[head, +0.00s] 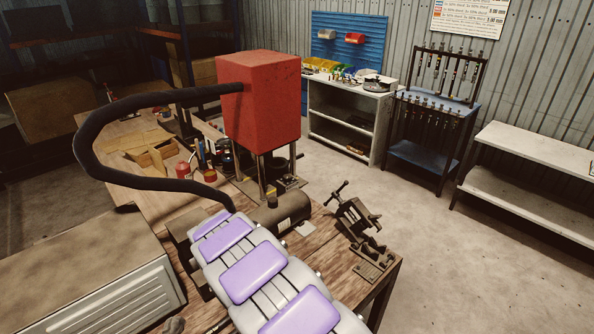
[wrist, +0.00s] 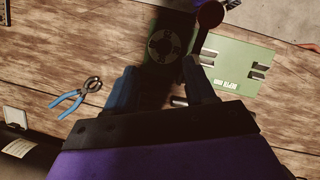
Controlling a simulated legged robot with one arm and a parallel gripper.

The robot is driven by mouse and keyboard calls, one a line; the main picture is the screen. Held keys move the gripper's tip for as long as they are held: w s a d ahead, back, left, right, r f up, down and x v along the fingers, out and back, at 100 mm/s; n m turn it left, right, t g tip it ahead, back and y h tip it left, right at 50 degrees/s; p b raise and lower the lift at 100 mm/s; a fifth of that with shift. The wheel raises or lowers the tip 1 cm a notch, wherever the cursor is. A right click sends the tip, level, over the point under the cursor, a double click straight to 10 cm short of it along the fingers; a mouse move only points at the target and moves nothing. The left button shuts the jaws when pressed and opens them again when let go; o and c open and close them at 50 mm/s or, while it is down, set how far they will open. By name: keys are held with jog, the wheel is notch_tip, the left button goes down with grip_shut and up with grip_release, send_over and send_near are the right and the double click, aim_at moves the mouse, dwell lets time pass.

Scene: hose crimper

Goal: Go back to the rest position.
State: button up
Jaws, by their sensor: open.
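My gripper (wrist: 160,82) shows in the wrist view with its two blue fingers apart. I see nothing held between them. Past the fingertips is a dark machine part with a round slotted face (wrist: 165,45), partly in shadow. I cannot tell whether the fingers touch it. In the head view my grey and purple arm reaches over the workbench (head: 120,205), and my gripper cannot be made out there. The red crimper box (head: 262,98) stands on metal posts beyond the arm, with a black hose (head: 90,130) looping from its side.
Blue-handled pliers (wrist: 75,97) and a green plate (wrist: 232,65) lie on the wood in the wrist view. A vise (head: 355,215) sits near the bench's right edge. The concrete floor (head: 440,250) is open to the right, before a white shelf bench (head: 530,160).

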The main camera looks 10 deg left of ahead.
jog(key=s+d+r+m+b, duration=0.2)
jog(key=d+r+m, duration=0.1)
jog(key=d, duration=0.4)
jog(key=s+d+r+m+y+b, duration=0.1)
jog(key=d+r+m+b, duration=0.1)
jog(key=d+r, duration=0.3)
jog(key=s+d+r+m+b, duration=0.2)
jog(key=d+m, duration=0.1)
jog(key=d, duration=0.5)
jog(key=s+d+f+m+y+b, duration=0.1)
jog(key=s+d+m+b, duration=0.2)
jog(key=s, duration=0.8)
jog(key=s+d+f+m+y+b, duration=0.1)
jog(key=s+d, duration=0.4)
jog(key=s, duration=0.6)
jog(key=shift+d+f+m+y+b, duration=0.15)
jog(key=shift+m+y+b, duration=0.45)
jog(key=shift+m+b, duration=0.55)
jog(key=shift+a, duration=0.2)
jog(key=shift+c, duration=1.1)
jog(key=shift+a, duration=0.1)
